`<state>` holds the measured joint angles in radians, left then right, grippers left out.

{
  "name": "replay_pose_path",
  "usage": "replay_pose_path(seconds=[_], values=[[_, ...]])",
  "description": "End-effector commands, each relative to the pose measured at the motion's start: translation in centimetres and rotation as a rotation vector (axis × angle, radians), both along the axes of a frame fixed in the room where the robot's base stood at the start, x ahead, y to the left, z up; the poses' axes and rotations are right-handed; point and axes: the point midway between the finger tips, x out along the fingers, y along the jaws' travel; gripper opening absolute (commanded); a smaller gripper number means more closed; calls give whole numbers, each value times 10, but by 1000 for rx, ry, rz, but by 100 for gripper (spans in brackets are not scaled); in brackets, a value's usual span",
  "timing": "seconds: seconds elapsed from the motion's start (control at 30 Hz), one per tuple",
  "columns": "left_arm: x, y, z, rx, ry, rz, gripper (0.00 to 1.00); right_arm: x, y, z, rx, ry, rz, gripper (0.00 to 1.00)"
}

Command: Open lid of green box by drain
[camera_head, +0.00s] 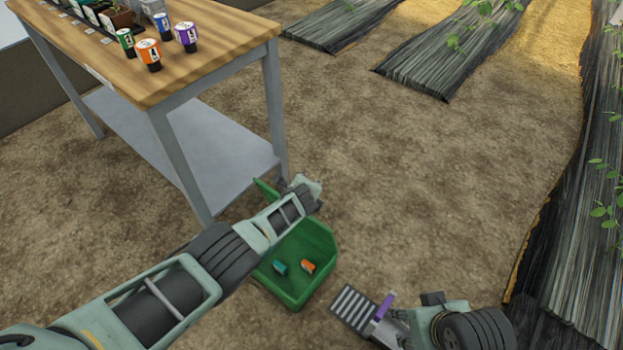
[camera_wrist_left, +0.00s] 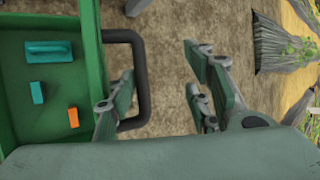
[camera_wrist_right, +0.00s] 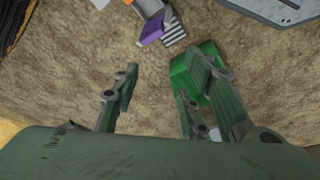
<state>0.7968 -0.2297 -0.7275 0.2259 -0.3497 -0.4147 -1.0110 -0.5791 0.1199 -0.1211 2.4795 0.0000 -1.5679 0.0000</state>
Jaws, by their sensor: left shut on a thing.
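The green box (camera_head: 318,265) stands on the ground. It looks open at the top, with a teal piece (camera_head: 280,267) and an orange piece (camera_head: 307,266) inside. A raised green panel (camera_head: 265,190), seemingly the lid, stands at its far side, partly hidden by my left arm. The left wrist view shows the box's rim and a black handle (camera_wrist_left: 140,75). My left gripper (camera_wrist_left: 157,70) is at this handle, one finger overlapping it. My right gripper (camera_wrist_right: 163,73) is open and empty; the green box (camera_wrist_right: 195,72) shows partly behind one finger.
A striped grate (camera_head: 355,308) lies right of the box, beside a purple part (camera_head: 384,305). A wooden-topped table (camera_head: 190,65) with cans stands behind left, its leg close to the box. Ground behind right is clear up to dark plant-bed covers (camera_head: 420,75).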

Motion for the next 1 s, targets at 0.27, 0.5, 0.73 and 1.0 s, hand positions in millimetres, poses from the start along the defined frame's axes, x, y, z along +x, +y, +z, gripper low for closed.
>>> replay_pose_path(seconds=[0.27, 0.5, 0.73, 1.0], values=[[14, -25, 34, -33, -47, -29, 31, 2, 0, -13, -3, 23, 0, 40], [12, -27, 39, -33, -46, -30, 31, 7, 1, -29, -3, 33, 1, 40], [11, -28, 44, -32, -47, -30, 31, 9, 2, -45, -4, 42, 2, 40], [6, -25, 44, -26, -38, -23, 31, 11, 2, -65, -4, 51, 4, 40]])
